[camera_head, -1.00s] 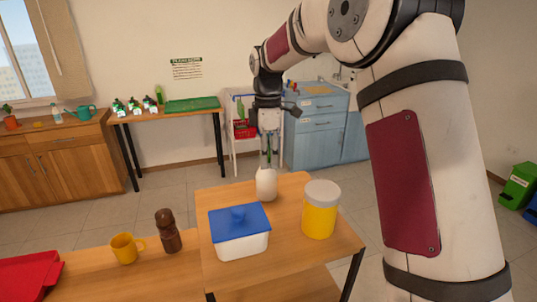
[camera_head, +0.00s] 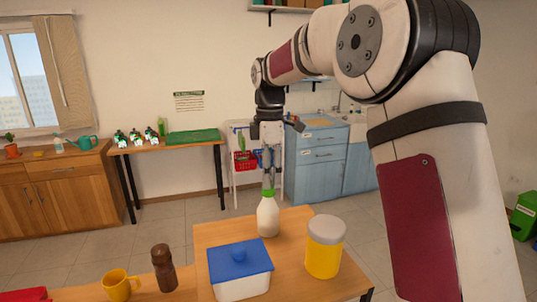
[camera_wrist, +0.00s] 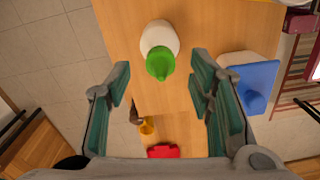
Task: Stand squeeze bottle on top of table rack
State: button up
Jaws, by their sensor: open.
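The squeeze bottle (camera_head: 268,217), white with a green cap, stands upright on the wooden top of the table rack (camera_head: 215,232), near its far edge. In the wrist view the green cap (camera_wrist: 160,63) points toward me, with the white body (camera_wrist: 158,36) behind it. My gripper (camera_head: 268,184) is just above the bottle, pointing down. In the wrist view the gripper (camera_wrist: 160,82) has its green-padded fingers wide apart, with nothing between the tips. The bottle's base rests on the rack top.
A white box with a blue lid (camera_head: 240,272) and a yellow jar with a grey lid (camera_head: 324,247) stand in front of the bottle on the rack. A yellow mug (camera_head: 117,286) and a brown bottle (camera_head: 164,268) stand on the lower table to the left.

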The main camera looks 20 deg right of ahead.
notch_tip(320, 180, up, 6)
jog(key=shift+w+b, duration=0.15)
jog(key=shift+b, duration=0.45)
jog(key=shift+r, duration=0.6)
jog(key=shift+s+r, duration=0.2)
jog(key=s+a+r+m+t, duration=0.1)
jog(key=s+r+m+t, duration=0.15)
jog(key=s+m, duration=1)
jog(key=s+f+m+t, duration=0.1)
jog(key=s+f, duration=0.3)
jog(key=s, duration=0.5)
jog(key=s+f+m+t, duration=0.2)
jog(key=s+f, duration=0.3)
jog(key=s, duration=0.4)
jog(key=shift+s+f+m, duration=0.25)
jog(key=shift+s+m, duration=0.05)
jog(key=shift+m, duration=0.05)
jog(key=shift+d, duration=0.1)
jog(key=shift+c, duration=0.5)
